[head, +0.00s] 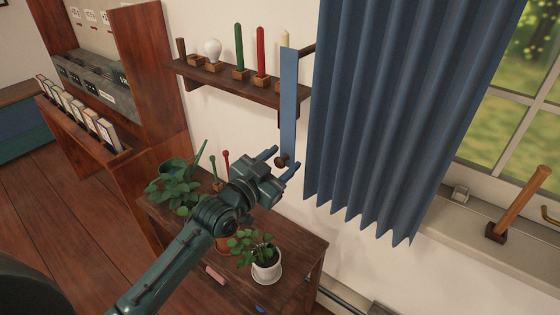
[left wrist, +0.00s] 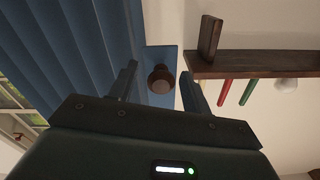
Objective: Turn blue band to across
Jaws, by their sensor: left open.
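The blue band (head: 289,100) is a flat strip hanging upright against the wall, just left of the curtain. A round brown knob (head: 281,160) sits at its lower end. My left gripper (head: 283,164) is open at the knob, with one finger on each side. In the left wrist view the knob (left wrist: 160,78) shows between the fingertips, in front of the blue band (left wrist: 159,56). I cannot tell whether a finger touches it. My right gripper is in neither view.
The pleated blue curtain (head: 385,110) hangs close on the right. A wall shelf (head: 225,78) with candles and a bulb is at upper left. Below stands a wooden table (head: 305,262) with potted plants, including a white pot (head: 267,268).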

